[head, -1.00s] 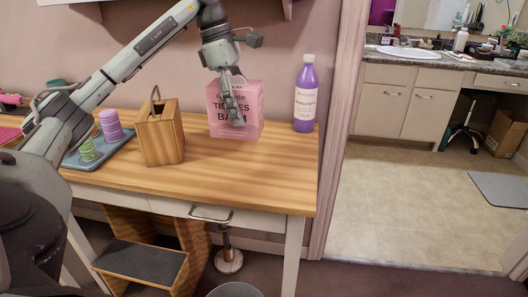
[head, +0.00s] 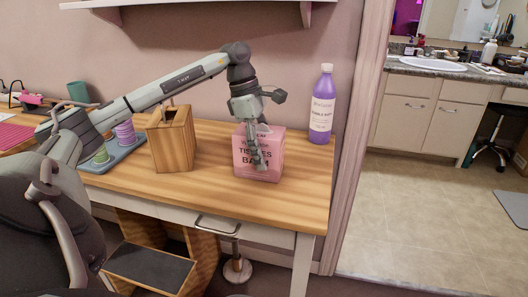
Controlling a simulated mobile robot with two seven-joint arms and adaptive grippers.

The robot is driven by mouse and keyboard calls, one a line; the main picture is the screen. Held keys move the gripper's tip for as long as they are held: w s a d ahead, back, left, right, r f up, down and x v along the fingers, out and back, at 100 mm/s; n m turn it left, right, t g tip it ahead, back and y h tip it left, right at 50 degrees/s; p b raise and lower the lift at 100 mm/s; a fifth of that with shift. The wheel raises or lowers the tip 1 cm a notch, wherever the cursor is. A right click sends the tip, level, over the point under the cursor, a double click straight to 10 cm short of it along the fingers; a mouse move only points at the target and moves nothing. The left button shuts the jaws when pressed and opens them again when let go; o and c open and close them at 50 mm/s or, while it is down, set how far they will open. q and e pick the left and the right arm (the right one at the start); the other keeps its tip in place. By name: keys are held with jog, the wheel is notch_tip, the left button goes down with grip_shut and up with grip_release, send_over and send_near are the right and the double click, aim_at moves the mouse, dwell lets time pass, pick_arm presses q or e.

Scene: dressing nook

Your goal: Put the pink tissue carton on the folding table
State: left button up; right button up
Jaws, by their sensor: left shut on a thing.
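The pink tissue carton (head: 272,163) stands upright on the wooden-topped table (head: 225,190), near the middle right of the head view. Dark lettering shows on its front. My left gripper (head: 261,163) reaches down from above and is shut on the carton, with fingers over its front face. The fingers hide part of the lettering. I cannot tell whether the carton's base touches the tabletop. My right gripper is not in view. I cannot tell whether this table is the folding table; it has a drawer and white legs.
A purple bottle (head: 322,105) stands close behind the carton on its right. A wooden box with a handle (head: 172,143) and a grey tray (head: 124,152) with stacked rolls are to the left. A wooden step stool (head: 150,270) is below. Open floor (head: 425,215) lies right of the doorway.

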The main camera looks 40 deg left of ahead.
aim_at(258, 130)
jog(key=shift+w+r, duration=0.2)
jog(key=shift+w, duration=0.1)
pick_arm(q)
jog(key=o, duration=1.3)
jog(key=shift+o, duration=0.2)
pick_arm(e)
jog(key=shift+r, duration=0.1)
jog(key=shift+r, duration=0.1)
pick_arm(q)
jog(key=p+v, duration=0.1)
jog(key=v, duration=1)
jog(key=shift+w+r, duration=0.1)
jog(key=shift+r, duration=0.45)
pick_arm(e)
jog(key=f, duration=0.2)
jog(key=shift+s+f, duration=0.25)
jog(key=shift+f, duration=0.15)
